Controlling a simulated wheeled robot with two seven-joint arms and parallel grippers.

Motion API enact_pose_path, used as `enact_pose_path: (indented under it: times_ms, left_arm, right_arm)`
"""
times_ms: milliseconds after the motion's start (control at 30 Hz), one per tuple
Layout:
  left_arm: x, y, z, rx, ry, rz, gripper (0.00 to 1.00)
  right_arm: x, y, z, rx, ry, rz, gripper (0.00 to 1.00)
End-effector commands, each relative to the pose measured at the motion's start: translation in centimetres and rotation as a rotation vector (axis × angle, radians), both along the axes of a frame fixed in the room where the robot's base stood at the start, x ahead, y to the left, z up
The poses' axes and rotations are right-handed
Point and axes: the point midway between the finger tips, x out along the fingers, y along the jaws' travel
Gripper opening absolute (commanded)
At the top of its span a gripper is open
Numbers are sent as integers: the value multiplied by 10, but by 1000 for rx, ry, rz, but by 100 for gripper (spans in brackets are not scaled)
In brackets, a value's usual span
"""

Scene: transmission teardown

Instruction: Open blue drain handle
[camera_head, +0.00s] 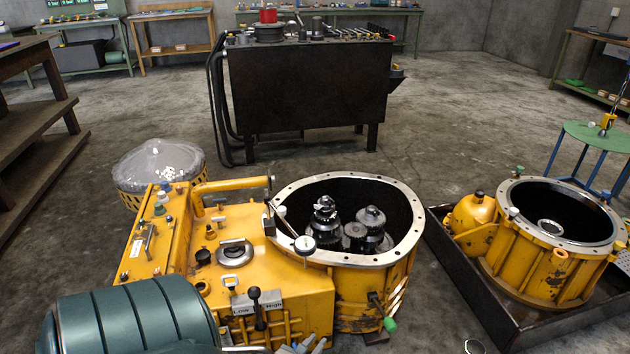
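No clearly blue drain handle shows. A green-tipped handle (389,324) sticks out low on the front right side of the yellow transmission housing (285,275), pointing down and to the right. Small blue and green caps (165,187) stand on the left part of the housing. My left gripper (302,345) seems to show only as grey tips at the bottom edge, below the housing's front and left of the green-tipped handle. It looks apart from the handle; its opening cannot be made out.
A second yellow housing (552,262) stands in a dark tray (462,277) at the right. A dark workbench (305,95) with parts on it stands behind. A green round stool (600,137) is at the far right. Concrete floor is free between them.

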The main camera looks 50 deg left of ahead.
Motion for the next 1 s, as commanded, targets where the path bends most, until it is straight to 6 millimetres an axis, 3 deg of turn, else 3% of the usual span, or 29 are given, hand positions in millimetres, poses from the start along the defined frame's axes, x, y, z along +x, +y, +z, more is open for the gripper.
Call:
enact_pose_path:
  times_ms: [167, 267, 467, 567, 700, 800, 1000]
  left_arm:
    - [-6, -18, 1, -123, -32, 71, 30]
    - [-14, -44, 5, -300, -73, 173, 30]
    - [-42, -128, 24, -876, -174, 545, 30]
    - [-60, -178, 44, -1216, -207, 791, 30]
    - [-81, -244, 86, -1656, -209, 1149, 30]
    - [-93, -281, 119, -1899, -181, 1374, 30]
    - [-107, -321, 165, -2163, -107, 1658, 30]
  right_arm:
    - [0, 0, 0, 0, -1, 0, 0]
    - [0, 0, 0, 0, -1, 0, 0]
    - [0, 0, 0, 0, -1, -1, 0]
    - [0, 0, 0, 0, -1, 0, 0]
    - [0, 0, 0, 0, -1, 0, 0]
    - [0, 0, 0, 0, -1, 0, 0]
    - [0, 0, 0, 0, -1, 0, 0]
